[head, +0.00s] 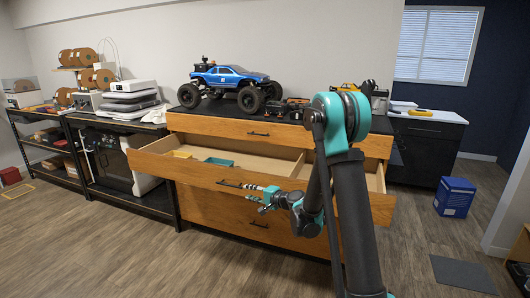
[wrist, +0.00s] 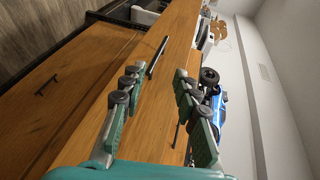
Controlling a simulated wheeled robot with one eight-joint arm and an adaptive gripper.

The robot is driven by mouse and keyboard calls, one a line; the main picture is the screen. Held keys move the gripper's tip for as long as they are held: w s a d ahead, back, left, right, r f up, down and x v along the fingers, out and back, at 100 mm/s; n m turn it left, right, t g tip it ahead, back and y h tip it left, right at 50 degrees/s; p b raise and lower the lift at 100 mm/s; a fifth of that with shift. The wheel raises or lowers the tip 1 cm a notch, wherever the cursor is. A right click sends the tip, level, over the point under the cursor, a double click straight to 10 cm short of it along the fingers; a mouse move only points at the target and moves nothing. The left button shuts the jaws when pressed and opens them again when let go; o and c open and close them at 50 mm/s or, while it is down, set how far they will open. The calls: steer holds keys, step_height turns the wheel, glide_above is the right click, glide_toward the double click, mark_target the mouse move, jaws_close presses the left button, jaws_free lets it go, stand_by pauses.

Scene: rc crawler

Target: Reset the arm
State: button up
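The drawer's dark bar handle (wrist: 158,56) shows ahead, between and beyond the fingertips. I cannot tell the exact gap between fingers and handle. My arm reaches across the head view and hides part of the drawer's right side.
A blue RC truck (head: 232,77) stands on the black top. A blue bin (head: 454,197) stands on the floor at right. Shelves (head: 50,160) line the left wall. The floor in front is clear.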

steer(key=s+d+f+n+g+h, duration=0.1)
steer(key=s+d+h, duration=0.3)
steer(key=s+d, duration=0.5)
steer(key=s+d+f+n+g+h, duration=0.1)
steer(key=s+d+n+g+h, duration=0.2)
steer(key=s+d, duration=0.6)
steer(key=s+d+f+n+g+h, duration=0.2)
steer(key=s+d, duration=0.7)
steer(key=s, duration=0.9)
steer(key=n+h, duration=0.1)
steer(key=h, duration=0.1)
steer(key=shift+s+n+h, duration=0.15)
steer(key=shift+n+h, duration=0.15)
steer(key=shift+n, duration=0.1)
